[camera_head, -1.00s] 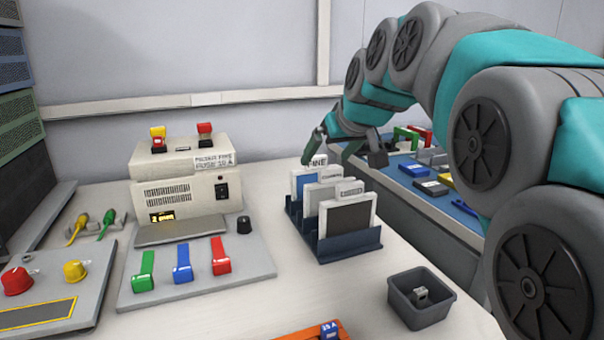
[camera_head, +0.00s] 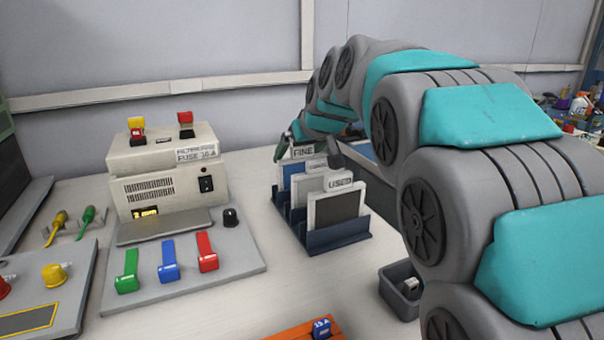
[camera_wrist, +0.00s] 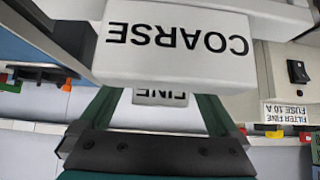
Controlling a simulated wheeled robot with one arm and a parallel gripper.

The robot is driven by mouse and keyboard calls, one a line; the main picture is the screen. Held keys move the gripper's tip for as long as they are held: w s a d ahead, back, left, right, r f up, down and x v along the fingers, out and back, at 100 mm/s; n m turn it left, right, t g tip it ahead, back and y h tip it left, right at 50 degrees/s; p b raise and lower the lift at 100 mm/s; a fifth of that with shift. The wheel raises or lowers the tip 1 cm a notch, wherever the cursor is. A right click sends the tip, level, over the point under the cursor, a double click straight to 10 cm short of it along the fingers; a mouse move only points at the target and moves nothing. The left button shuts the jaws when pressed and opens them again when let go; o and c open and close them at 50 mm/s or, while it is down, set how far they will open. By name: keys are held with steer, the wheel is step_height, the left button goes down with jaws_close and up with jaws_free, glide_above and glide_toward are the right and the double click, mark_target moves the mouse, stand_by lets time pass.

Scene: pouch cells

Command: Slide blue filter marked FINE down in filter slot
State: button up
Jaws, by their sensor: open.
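The blue filter marked FINE (camera_head: 289,172) stands upright at the back of the dark blue rack (camera_head: 338,238), partly hidden by the filters in front. Its white label tab also shows in the wrist view (camera_wrist: 160,97). My gripper (camera_head: 312,150) is open at this tab. In the wrist view its green fingers (camera_wrist: 157,100) are spread, one on each side of the FINE tab. I cannot tell if they touch it. The beige unit (camera_head: 160,187) stands left of the rack, with a filter and fuse label on its front. A small dark opening (camera_head: 165,140) shows on its top.
The COARSE filter (camera_wrist: 175,48) is close to my fingers, and the USED filter (camera_head: 338,206) stands in front of it. A grey bin (camera_head: 394,296) is right of the rack. Red and yellow posts (camera_head: 186,123) rise from the unit's top. The counter between unit and rack is clear.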

steer(key=c, duration=1.5)
steer(key=shift+o, duration=0.2)
steer(key=shift+r, duration=0.15)
